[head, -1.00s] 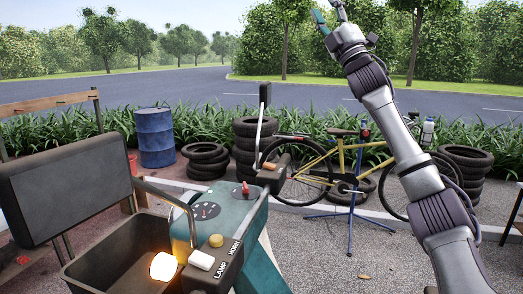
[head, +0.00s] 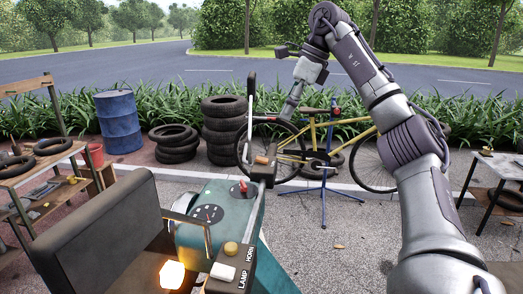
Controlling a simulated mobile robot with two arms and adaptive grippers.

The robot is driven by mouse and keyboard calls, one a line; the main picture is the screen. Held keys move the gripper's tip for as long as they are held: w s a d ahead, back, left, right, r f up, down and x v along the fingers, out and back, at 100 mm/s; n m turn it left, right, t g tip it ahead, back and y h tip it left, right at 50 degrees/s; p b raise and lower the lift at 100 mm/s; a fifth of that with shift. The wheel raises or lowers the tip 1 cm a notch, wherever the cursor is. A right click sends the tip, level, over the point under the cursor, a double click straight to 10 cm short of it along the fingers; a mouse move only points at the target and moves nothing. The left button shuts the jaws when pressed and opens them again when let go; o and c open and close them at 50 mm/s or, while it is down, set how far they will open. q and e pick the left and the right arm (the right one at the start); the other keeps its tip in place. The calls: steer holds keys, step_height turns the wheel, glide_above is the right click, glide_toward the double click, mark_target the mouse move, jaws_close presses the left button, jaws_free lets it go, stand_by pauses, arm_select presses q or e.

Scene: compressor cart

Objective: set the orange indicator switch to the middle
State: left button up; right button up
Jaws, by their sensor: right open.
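The orange indicator switch (head: 262,160) is a small orange lever on a dark box at the far end of the compressor cart's teal console (head: 190,238). I cannot tell its exact position. My right gripper (head: 285,112) reaches down from the upper right, above and a little right of the switch, and seems apart from it. It is open with nothing visible between its fingers; its tips are small against the bicycle behind. My left gripper is not in view.
The console carries a red knob (head: 243,187), a yellow horn button (head: 231,248), a white lamp switch (head: 222,271) and a glowing lamp (head: 172,274). A thin upright mirror stalk (head: 249,110) rises beside the switch. A yellow bicycle (head: 310,140) and tyres (head: 222,130) stand behind.

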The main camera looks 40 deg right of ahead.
mark_target(265, 159)
steer(key=p+x, duration=0.2)
steer(key=x, duration=1.1)
steer(key=shift+f, duration=0.35)
